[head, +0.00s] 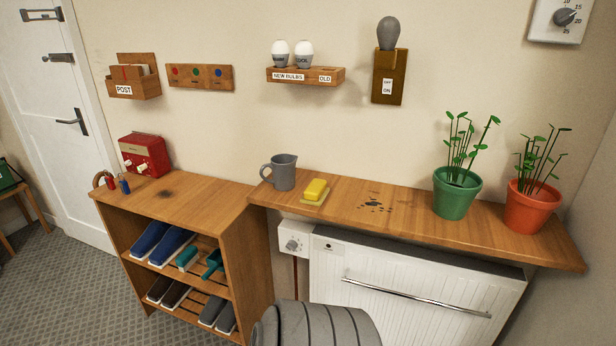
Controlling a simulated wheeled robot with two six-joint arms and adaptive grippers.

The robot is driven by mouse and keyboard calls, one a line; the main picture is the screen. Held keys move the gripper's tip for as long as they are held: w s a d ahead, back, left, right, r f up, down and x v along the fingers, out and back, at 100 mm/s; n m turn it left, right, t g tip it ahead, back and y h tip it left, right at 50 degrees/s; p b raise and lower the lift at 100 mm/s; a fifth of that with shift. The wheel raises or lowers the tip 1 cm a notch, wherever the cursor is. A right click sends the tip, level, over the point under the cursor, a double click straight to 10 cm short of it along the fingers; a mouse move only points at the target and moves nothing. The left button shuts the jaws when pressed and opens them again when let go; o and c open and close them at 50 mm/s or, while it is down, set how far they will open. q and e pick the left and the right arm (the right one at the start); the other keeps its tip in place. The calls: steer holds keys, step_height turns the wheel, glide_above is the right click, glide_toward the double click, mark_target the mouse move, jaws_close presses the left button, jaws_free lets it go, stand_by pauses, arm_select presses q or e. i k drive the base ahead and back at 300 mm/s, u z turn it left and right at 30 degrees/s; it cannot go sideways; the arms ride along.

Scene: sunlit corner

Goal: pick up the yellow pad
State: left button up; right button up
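The yellow pad (316,187) is a small block with rounded edges. It lies on a pale, flat tan base (305,201) on the wooden shelf above the radiator, just right of a grey jug (284,173). Its top and front show clearly, and nothing stands on it. Neither of my grippers shows in the head view, so I cannot tell their state.
Dark spots (375,207) mark the shelf right of the pad. A green pot (456,195) and an orange pot (531,209) hold plants farther right. A shoe rack (188,205) stands left. The radiator (410,292) with its rail is below the shelf.

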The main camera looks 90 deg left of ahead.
mark_target(314, 194)
steer(key=u, duration=0.95)
steer(key=i, duration=0.8)
steer(key=u, duration=1)
steer(key=i, duration=0.2)
steer(key=u, duration=0.2)
